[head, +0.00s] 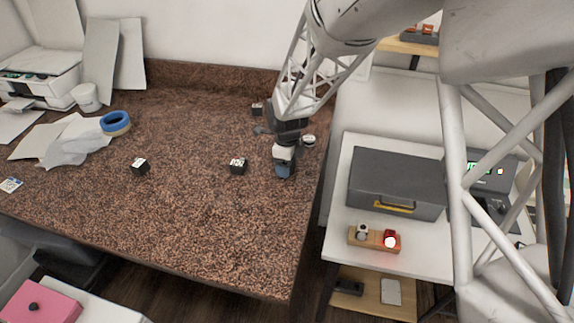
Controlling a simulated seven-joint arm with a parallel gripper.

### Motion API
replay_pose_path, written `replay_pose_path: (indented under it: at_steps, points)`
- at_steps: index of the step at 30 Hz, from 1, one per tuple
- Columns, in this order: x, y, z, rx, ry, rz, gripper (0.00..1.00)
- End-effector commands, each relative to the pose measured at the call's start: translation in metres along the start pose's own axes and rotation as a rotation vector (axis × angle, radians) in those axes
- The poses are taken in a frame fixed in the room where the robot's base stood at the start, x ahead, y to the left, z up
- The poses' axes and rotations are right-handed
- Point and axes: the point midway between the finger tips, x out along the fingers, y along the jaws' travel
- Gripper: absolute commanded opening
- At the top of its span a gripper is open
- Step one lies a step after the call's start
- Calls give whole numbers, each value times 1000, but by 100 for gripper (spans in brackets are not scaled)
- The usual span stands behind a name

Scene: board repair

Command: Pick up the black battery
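Small black blocks with white marked tops stand on the brown speckled counter (200,215). One black block (139,167) is at the left and another black block (238,167) is near the middle. A third dark block (257,109) is farther back, beside my arm. I cannot tell from the tiny markings which is the black battery. My gripper (285,172) points down over the right part of the counter, just right of the middle block and apart from it.
A small round white-topped item (309,141) is right of my gripper. Blue tape (115,123), papers (68,140) and a printer (42,78) are at the left. A grey metal box (397,183) stands on a white table at the right. The front counter is clear.

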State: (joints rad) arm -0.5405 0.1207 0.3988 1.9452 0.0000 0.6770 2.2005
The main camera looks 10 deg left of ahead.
Motion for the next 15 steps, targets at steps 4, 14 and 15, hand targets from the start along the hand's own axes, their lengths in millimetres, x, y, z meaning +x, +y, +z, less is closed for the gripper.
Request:
replay_pose_path:
  at_steps: [4, 14, 15]
  points:
    - [0, 0, 0, 0, 0, 0, 44]
    - [0, 0, 0, 0, 0, 0, 18]
    - [0, 0, 0, 0, 0, 0, 18]
